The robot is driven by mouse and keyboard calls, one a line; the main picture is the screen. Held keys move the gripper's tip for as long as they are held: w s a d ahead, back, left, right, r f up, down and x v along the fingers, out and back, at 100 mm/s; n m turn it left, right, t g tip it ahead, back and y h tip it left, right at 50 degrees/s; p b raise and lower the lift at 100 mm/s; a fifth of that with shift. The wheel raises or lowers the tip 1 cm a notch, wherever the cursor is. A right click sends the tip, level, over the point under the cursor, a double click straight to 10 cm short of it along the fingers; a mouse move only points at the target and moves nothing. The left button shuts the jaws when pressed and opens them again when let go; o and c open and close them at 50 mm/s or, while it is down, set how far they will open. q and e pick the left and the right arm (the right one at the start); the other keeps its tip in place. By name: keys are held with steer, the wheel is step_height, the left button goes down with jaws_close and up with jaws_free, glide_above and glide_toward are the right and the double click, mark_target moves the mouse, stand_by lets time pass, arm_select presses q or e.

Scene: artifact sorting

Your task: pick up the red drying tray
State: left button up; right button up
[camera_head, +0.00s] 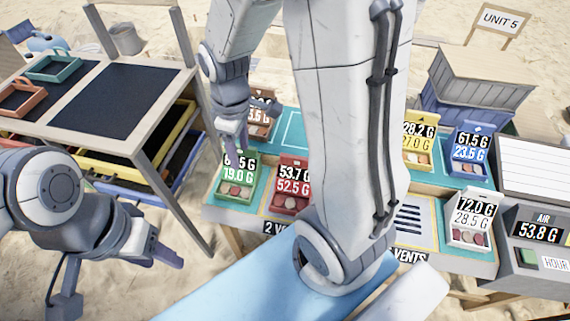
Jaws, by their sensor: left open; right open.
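A red tray (292,203) stands on the teal-topped bench, holding several small round pieces and bearing the figures 53.7 G and 52.5 G. Part of its right side is close to my large white arm link. An orange-red handled tray (20,98) lies on the dark-topped table at the far left. My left gripper (152,255) is open and empty, low at the left, apart from both trays. My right gripper (231,142) is open and points down by the upper edge of the green tray (236,190), left of and behind the red tray; its fingertips are partly hard to see.
A brown tray (262,124) stands behind the red one. Yellow (417,158), blue (469,158) and white (468,232) trays stand at right. A teal handled tray (54,66) is on the left table. My arm hides the bench's middle.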

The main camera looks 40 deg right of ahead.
steer(key=d+f, duration=0.2)
steer(key=d, duration=0.3)
steer(key=d+f, duration=0.3)
steer(key=d, duration=0.3)
steer(key=w+d+f, duration=0.1)
steer(key=d+f, duration=0.1)
steer(key=d, duration=0.4)
steer(key=shift+d+f, duration=0.25)
steer(key=shift+f, duration=0.05)
glide_above(298, 157)
steer(key=shift+n, duration=0.3)
step_height(298, 157, down, 5)
steer(key=shift+w+r+p, duration=0.1)
steer(key=shift+r+p, duration=0.05)
steer(key=shift+p, duration=0.15)
step_height(298, 157, down, 5)
steer(key=shift+f+p, duration=0.1)
steer(key=shift+p, duration=0.7)
steer(key=shift+f, duration=0.35)
jaws_close()
